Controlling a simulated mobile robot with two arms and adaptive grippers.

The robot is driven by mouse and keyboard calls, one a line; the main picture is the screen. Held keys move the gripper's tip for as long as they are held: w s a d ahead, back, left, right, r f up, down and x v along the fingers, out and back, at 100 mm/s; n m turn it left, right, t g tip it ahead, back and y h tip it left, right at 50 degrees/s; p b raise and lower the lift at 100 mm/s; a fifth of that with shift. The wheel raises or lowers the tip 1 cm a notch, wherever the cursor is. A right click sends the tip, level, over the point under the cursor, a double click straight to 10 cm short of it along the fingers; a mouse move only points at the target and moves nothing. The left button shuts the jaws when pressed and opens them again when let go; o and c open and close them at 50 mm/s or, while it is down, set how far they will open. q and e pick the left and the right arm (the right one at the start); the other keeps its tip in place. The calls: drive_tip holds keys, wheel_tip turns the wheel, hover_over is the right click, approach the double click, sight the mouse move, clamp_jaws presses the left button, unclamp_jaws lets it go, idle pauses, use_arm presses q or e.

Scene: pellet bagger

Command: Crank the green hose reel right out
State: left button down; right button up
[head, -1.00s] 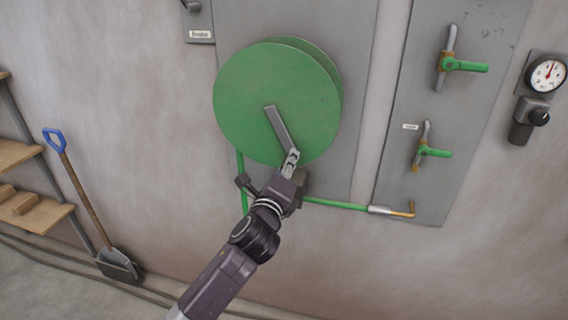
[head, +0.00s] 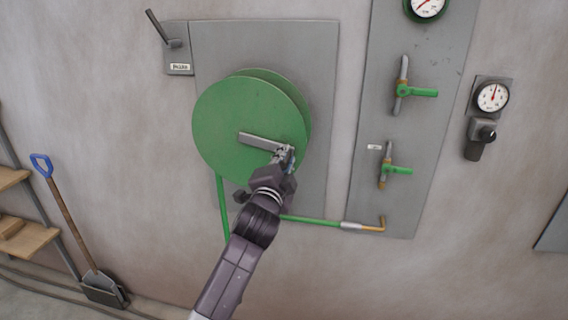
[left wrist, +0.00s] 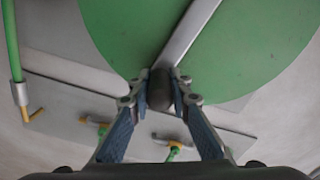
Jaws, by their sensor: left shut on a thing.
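The green hose reel (head: 225,125) is mounted on a grey wall plate in the head view. Its grey crank arm (head: 258,140) runs from the hub toward the lower right of the disc. My left gripper (head: 286,154) is at the outer end of the crank, shut on the crank's handle. In the left wrist view the dark handle (left wrist: 160,92) sits between the two fingers, with the crank arm (left wrist: 190,35) running up across the green disc. The gripper hides most of the handle in the head view. My right gripper is not in view.
A brake lever (head: 163,32) stands at the plate's upper left. A green hose (head: 310,221) runs right to a pipe on the valve panel (head: 365,105), which has green-handled valves (head: 414,92). A gauge (head: 492,97) is further right. A shovel (head: 68,215) leans at the left.

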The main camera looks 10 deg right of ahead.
use_arm(q)
drive_tip(key=shift+d+r+n+p, duration=0.1)
drive_tip(key=shift+r+n+p, duration=0.45)
drive_tip(key=shift+r+n, duration=0.7)
drive_tip(key=shift+r, duration=0.2)
drive_tip(key=c, duration=1.8)
unclamp_jaws()
drive_tip(key=shift+o, duration=0.2)
drive_tip(key=shift+f, duration=0.1)
drive_tip(key=shift+s, duration=0.15)
drive_tip(key=v, duration=1.1)
drive_tip(key=shift+s, duration=0.35)
